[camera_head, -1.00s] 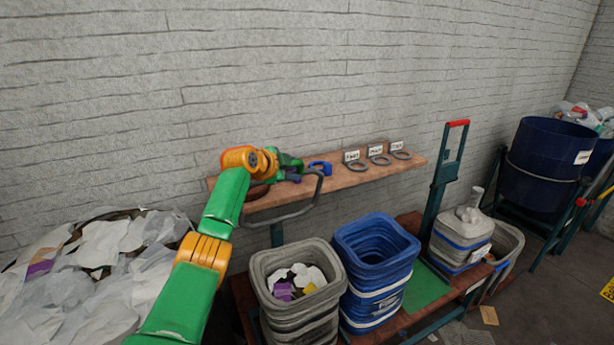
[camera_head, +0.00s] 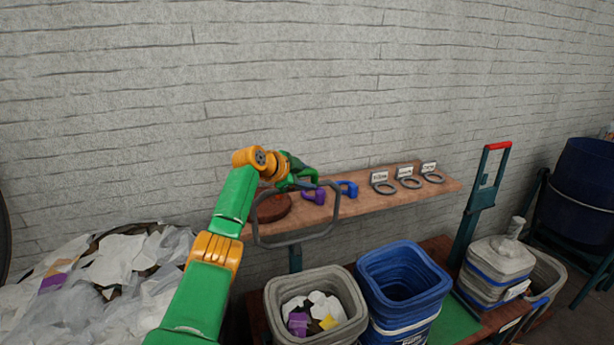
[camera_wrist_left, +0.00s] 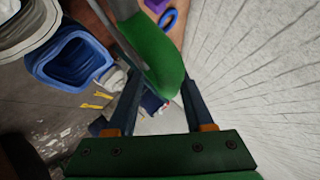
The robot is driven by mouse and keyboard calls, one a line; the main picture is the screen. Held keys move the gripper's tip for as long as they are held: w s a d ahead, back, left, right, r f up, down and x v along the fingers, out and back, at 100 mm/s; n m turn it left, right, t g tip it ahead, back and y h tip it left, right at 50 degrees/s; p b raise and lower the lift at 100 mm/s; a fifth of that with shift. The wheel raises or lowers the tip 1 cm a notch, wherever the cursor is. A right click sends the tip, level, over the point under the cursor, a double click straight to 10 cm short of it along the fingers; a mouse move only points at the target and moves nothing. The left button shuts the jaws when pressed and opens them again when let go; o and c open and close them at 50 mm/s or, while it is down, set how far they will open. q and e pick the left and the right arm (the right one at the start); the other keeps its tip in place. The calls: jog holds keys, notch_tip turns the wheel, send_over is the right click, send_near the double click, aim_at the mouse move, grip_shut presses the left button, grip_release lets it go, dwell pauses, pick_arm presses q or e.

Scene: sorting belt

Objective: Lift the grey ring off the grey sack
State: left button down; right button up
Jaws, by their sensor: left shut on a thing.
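The grey ring (camera_head: 300,240), a large rounded-square loop, hangs in the air before the shelf, tilted nearly upright. It is apart from the grey sack (camera_head: 282,325), which stands open below with paper scraps inside. My left gripper (camera_head: 304,184) is shut on the ring at its upper edge; the exact grip is small in the head view. In the left wrist view, a green piece (camera_wrist_left: 160,62) shows between my left fingers (camera_wrist_left: 160,103), beside a grey bar that looks like part of the ring. My right gripper is out of view.
A wooden shelf (camera_head: 385,199) behind the ring holds a purple item (camera_head: 314,197), a blue item (camera_head: 348,189) and three labelled grey loops. A blue sack (camera_head: 402,283) stands right of the grey one. A pile of scrap (camera_head: 105,270) lies at the left.

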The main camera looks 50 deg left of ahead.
pick_arm(q)
jog(key=c, duration=0.7)
grip_release()
jog(key=shift+a+f, duration=0.1)
jog(key=shift+f, duration=0.25)
jog(key=shift+w+a+f, duration=0.45)
jog(key=shift+a, duration=0.3)
jog(key=shift+s+d+r, duration=0.15)
jog(key=shift+s, duration=0.05)
jog(key=b+v, duration=0.3)
jog(key=v, duration=0.3)
jog(key=shift+s+r+b, duration=0.2)
jog(key=shift+s+b, duration=0.05)
jog(key=shift+b, duration=0.15)
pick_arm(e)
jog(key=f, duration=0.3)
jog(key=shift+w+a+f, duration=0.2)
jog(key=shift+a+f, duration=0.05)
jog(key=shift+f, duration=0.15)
